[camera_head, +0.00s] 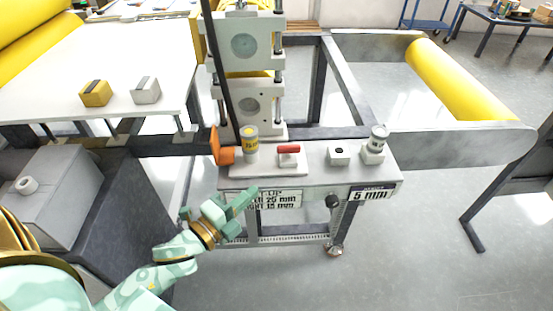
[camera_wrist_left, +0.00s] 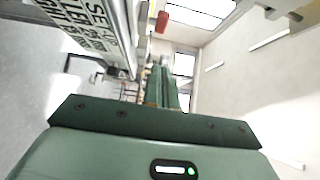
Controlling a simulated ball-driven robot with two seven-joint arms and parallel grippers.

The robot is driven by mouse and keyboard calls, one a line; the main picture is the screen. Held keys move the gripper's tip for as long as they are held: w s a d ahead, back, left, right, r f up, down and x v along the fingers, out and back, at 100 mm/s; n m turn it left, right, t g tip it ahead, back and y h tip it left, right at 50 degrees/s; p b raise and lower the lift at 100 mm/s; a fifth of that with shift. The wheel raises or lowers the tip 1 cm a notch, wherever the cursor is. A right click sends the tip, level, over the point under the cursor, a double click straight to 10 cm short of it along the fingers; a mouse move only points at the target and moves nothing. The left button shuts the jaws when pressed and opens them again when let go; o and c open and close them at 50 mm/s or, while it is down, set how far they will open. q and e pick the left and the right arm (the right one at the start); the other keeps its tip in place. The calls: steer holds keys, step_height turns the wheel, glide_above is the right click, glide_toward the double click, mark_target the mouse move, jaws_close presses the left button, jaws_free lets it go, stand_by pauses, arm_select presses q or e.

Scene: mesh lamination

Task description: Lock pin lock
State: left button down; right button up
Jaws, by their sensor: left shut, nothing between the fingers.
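A light grey control shelf (camera_head: 310,178) on the machine frame carries several fittings. One is a small block with a red handle (camera_head: 289,149). I cannot tell which fitting is the pin lock. My left gripper (camera_head: 252,192) is shut and empty, just in front of the shelf's front edge, near the printed label plate (camera_head: 279,199). In the left wrist view its fingers (camera_wrist_left: 166,85) lie together, with the red handle (camera_wrist_left: 162,22) beyond them.
Right of the red handle sit a small block with a dark hole (camera_head: 339,155) and a block with a round metal knob (camera_head: 375,146). A black knob (camera_head: 333,201) sticks out below the shelf. A white table (camera_head: 90,60) with two small blocks is at left.

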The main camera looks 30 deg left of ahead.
arm_select(q)
steer(key=b, duration=0.1)
glide_toward(287, 151)
steer(key=d, duration=0.1)
steer(key=w+d, duration=0.2)
steer(key=shift+d, duration=0.3)
steer(key=w, duration=0.1)
steer(key=w+a, duration=0.1)
steer(key=w+b, duration=0.1)
steer(key=shift+a, duration=0.25)
steer(key=shift+w+a, duration=0.2)
steer(key=shift+w, duration=0.15)
